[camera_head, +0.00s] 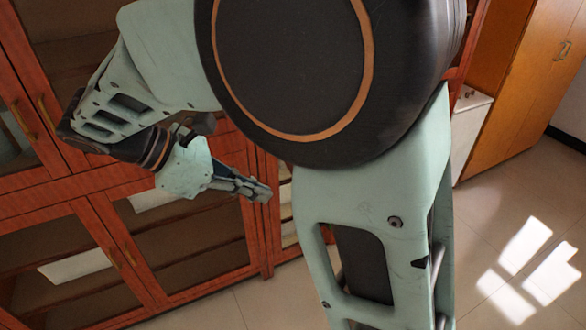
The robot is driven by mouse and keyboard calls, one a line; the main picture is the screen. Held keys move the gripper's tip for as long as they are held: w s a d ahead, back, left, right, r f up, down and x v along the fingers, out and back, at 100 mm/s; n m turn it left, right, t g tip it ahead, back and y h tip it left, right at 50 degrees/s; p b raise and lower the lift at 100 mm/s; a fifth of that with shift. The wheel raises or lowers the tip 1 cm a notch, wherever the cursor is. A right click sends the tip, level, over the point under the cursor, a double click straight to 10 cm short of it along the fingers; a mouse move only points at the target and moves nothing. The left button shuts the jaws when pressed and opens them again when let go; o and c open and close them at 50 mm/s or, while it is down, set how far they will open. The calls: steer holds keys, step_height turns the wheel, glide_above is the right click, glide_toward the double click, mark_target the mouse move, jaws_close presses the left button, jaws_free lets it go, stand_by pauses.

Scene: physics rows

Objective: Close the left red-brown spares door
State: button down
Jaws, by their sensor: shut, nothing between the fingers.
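A red-brown cabinet with glazed, framed doors fills the left side of the head view. A lower left door (92,225) and a lower door to its right (165,297) meet near the middle, each with a small handle. Both look roughly flush with the front. More red-brown framing (266,235) stands behind and beside my gripper. I cannot tell which panel is the left spares door, nor whether it stands ajar; my arm hides much of the cabinet. My gripper (262,191) is shut and empty, pointing right in front of the cabinet; contact with the frame cannot be told.
An orange-brown wooden cupboard (530,90) stands at the upper right, with a white-topped unit (470,103) beside it. Tiled floor (505,225) with sunlit patches is clear at the right. My arm covers the centre.

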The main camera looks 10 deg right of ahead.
steer(key=d+r+p+x, duration=0.1)
steer(key=r+x, duration=0.1)
steer(key=x, duration=0.9)
steer(key=shift+w+d+f, duration=0.15)
steer(key=shift+d+f, duration=0.15)
steer(key=shift+d, duration=0.4)
steer(key=shift+d, duration=0.1)
